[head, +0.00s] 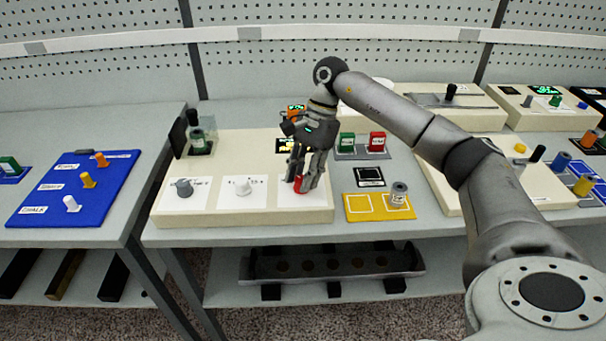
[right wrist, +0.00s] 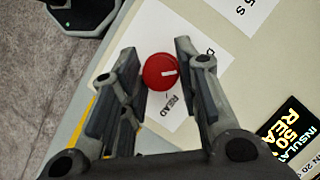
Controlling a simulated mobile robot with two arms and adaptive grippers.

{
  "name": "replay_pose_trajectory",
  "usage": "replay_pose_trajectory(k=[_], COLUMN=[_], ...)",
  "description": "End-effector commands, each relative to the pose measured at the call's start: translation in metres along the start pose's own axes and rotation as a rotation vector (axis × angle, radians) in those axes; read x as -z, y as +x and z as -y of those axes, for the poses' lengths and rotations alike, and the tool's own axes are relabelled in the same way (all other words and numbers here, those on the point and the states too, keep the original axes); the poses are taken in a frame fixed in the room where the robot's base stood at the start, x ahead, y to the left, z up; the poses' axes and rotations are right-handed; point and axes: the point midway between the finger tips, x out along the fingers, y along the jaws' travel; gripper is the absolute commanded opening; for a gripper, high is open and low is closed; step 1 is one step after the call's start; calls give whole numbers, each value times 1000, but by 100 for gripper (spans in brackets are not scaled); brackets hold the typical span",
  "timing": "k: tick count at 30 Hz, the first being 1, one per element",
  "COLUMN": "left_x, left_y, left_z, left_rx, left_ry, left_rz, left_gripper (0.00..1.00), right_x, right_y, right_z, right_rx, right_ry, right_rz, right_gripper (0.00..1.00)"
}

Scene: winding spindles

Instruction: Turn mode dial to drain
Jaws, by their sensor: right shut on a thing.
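The mode dial is a round red knob (head: 299,186) on a white label plate at the right front of the cream console (head: 240,217). In the right wrist view, the red dial (right wrist: 152,72) has a short white mark pointing right. Beside it are the printed word READ and a second label starting with D, partly hidden by a finger. My right gripper (head: 302,180) reaches down from above and is shut on the dial, one finger on each side. My left gripper is out of view.
A grey knob (head: 184,187) and a white knob (head: 242,185) stand left of the dial. A yellow tray (head: 356,208) holding a spool lies close on the right. Green and red blocks stand behind it. A blue board (head: 40,211) lies on the left table.

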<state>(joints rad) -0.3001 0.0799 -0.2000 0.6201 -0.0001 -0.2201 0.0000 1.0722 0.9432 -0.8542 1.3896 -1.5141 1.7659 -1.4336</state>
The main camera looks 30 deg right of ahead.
Motion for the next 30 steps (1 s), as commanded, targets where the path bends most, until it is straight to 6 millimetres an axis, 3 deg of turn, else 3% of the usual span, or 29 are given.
replay_pose_trajectory(k=[1, 2, 6, 19, 30], left_x=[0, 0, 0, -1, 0], left_y=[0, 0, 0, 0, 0], left_z=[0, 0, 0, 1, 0], left_rx=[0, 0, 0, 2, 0], left_ry=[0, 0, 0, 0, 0], left_rz=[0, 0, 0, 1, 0], left_gripper=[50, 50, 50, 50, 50], right_x=[0, 0, 0, 0, 0], right_y=[-1, -1, -1, -8, -83], right_z=[0, 0, 0, 1, 1], right_rx=[3, 3, 3, 3, 6], right_ry=[-1, -1, 0, 1, -1], right_rz=[-1, -1, -1, 0, 0], right_gripper=[7, 32, 50, 50, 50])
